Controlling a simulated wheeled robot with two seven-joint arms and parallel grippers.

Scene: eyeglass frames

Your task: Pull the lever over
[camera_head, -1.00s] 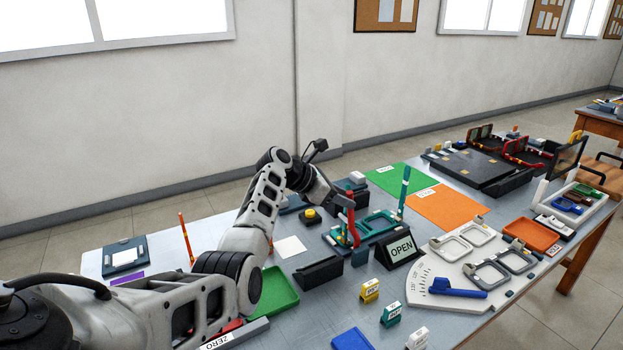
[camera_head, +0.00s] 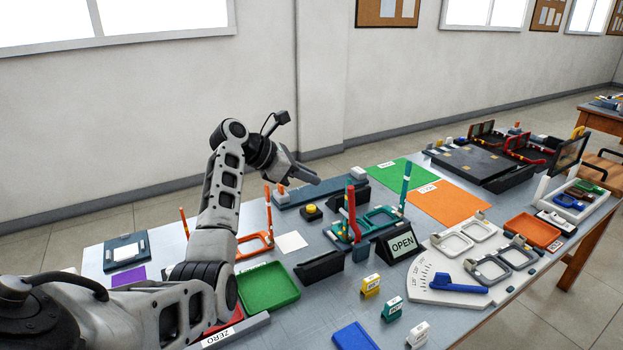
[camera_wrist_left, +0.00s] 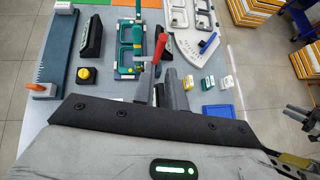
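A red lever (camera_head: 352,212) stands nearly upright on a teal fixture (camera_head: 378,220) near the middle of the table. In the wrist view the red lever (camera_wrist_left: 158,54) lies just beyond my fingertips, toward the top of the picture. My left gripper (camera_head: 304,176) is up above the table, behind and left of the lever, apart from it. The wrist view shows its two grey fingers (camera_wrist_left: 158,90) with a gap between them and nothing held. A dark shape at the wrist view's right edge may be my right gripper (camera_wrist_left: 301,117); its fingers are unclear.
A teal post (camera_head: 404,186) rises at the fixture's right, with an OPEN sign (camera_head: 400,245) in front. A black block (camera_head: 319,267) and a green tray (camera_head: 268,287) lie to the left. A white dial (camera_head: 440,272) with a blue pointer (camera_head: 458,284) is at the right.

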